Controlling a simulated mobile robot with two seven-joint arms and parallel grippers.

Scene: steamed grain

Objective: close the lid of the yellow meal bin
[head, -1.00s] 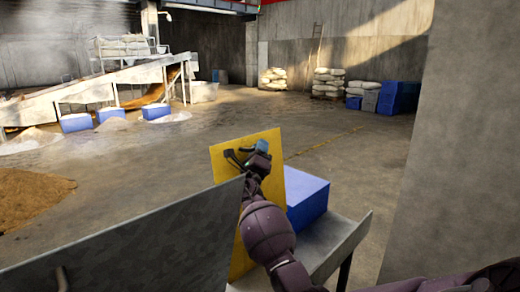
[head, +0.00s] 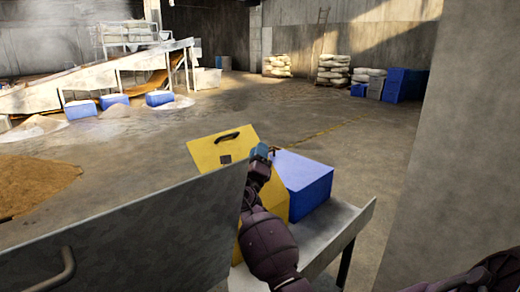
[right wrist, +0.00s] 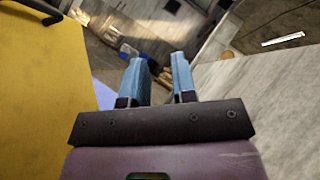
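The yellow meal bin (head: 272,203) stands on a metal bench in the head view, partly hidden by my right arm and a grey panel. Its yellow lid (head: 205,153), with a black handle (head: 228,136) and a small dark square, slopes at the top; I cannot tell whether it is fully down. My right gripper (head: 266,152) is beside the lid's right edge, off the handle. In the right wrist view its blue fingers (right wrist: 158,65) are apart with nothing between them, and the yellow surface (right wrist: 45,95) fills the left side. My left gripper is out of view.
A blue box (head: 303,180) sits right of the bin on the metal bench (head: 340,222). A large grey panel (head: 130,235) with a handle (head: 55,272) blocks the lower left. A concrete wall (head: 465,160) rises at right. Open floor lies beyond the bench.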

